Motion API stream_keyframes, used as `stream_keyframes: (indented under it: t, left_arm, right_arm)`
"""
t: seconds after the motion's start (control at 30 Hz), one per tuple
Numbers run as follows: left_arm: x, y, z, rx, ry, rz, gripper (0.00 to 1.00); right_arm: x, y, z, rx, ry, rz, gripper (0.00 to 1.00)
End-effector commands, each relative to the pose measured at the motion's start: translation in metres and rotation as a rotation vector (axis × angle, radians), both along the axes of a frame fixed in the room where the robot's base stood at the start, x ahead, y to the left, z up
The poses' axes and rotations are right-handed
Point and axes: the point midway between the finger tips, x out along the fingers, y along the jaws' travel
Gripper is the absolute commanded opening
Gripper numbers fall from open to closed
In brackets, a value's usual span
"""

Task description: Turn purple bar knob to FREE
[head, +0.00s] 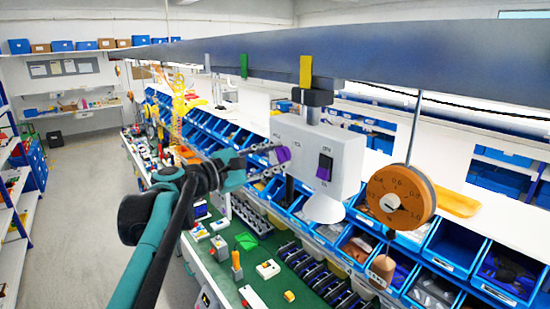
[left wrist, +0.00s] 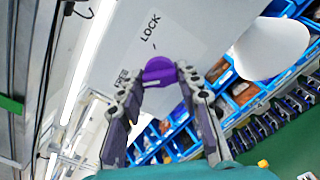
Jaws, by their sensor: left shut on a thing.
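The purple bar knob (head: 283,154) sits on the left side face of a pale grey box (head: 345,150) hanging from a beam. My left gripper (head: 272,156) reaches it from the left. In the left wrist view the purple bar knob (left wrist: 159,69) is between the two fingertips of my left gripper (left wrist: 160,80), which is shut on it. The word LOCK (left wrist: 150,28) is printed above the knob. A smaller label (left wrist: 122,77), partly hidden by the left finger, seems to read FREE. The knob's exact pointing direction is hard to tell. My right gripper is not in view.
A dark purple rocker switch (head: 325,167) is on the box's front. A round orange dial (head: 400,196) hangs to the right, and a white disc (head: 323,208) is below the box. The long blue-grey beam (head: 430,60) runs above. Blue bins and a green bench top (head: 262,290) lie below.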

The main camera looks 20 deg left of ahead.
Motion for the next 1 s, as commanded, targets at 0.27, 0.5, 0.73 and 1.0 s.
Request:
stream_keyframes:
  t: [0.27,0.5,0.73,1.0]
  left_arm:
    - [0.0,0.0,-0.001,0.002,0.001,-0.001,0.55]
    - [-0.002,0.001,-0.001,0.002,0.001,0.0,0.55]
    - [-0.028,0.023,-0.001,0.002,0.001,0.004,0.55]
    - [-0.073,0.059,-0.001,0.002,0.001,0.004,0.55]
  right_arm:
    - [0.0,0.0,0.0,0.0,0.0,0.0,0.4]
    - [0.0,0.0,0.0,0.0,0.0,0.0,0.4]
    - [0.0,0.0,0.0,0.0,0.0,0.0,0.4]
    - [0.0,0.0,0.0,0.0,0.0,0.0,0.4]
